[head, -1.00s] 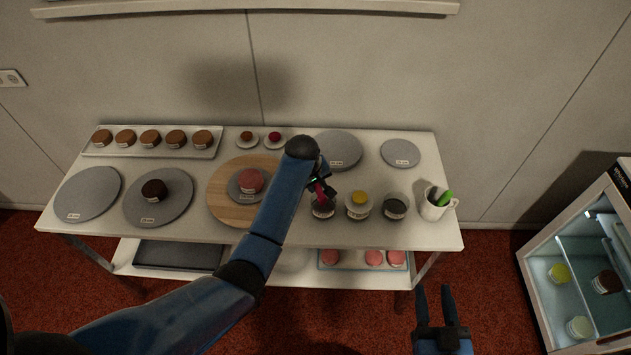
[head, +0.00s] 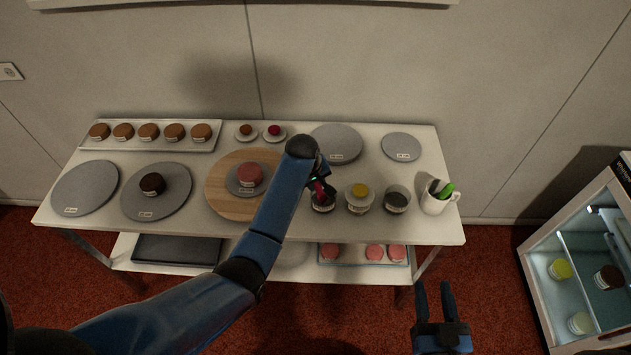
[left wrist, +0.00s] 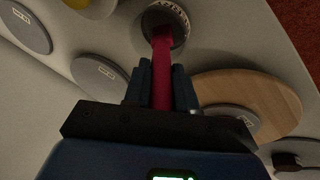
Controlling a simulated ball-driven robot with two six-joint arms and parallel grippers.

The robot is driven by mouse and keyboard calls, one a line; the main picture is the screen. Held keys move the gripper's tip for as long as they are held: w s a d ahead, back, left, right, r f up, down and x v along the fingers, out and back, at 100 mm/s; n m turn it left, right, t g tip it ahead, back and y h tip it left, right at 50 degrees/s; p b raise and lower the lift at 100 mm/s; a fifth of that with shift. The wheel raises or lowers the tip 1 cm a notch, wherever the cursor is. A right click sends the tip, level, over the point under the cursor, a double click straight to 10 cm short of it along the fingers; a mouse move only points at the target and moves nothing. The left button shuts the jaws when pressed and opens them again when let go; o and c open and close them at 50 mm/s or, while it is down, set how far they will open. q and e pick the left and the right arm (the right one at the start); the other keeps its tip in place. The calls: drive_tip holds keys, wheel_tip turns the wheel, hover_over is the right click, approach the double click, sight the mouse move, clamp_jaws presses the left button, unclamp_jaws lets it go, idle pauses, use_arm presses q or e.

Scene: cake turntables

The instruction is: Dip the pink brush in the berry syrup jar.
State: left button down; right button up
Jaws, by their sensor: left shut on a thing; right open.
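My left gripper (head: 316,182) is shut on the pink brush (left wrist: 163,75), which extends straight out from between its fingers (left wrist: 162,88). The brush's far end overlaps the dark mouth of a jar (left wrist: 181,27) with a lettered label and appears to be inside the rim; how deep is hidden. In the head view this is the leftmost jar (head: 323,206), with dark red contents, and the pink brush (head: 319,188) shows just above it. I take it for the berry syrup jar; its label is too small to read. My right gripper (head: 434,288) is open and empty in front of the table.
A yellow-topped jar (head: 358,206) and a dark jar (head: 397,206) stand to the right, then a white mug (head: 432,205) with a green-handled tool. Grey turntables (head: 338,152) stand behind.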

use_arm(q)
drive_tip(key=shift+r, duration=0.2)
idle(0.5)
drive_tip(key=shift+r+p, duration=3.15)
drive_tip(key=shift+p, duration=0.05)
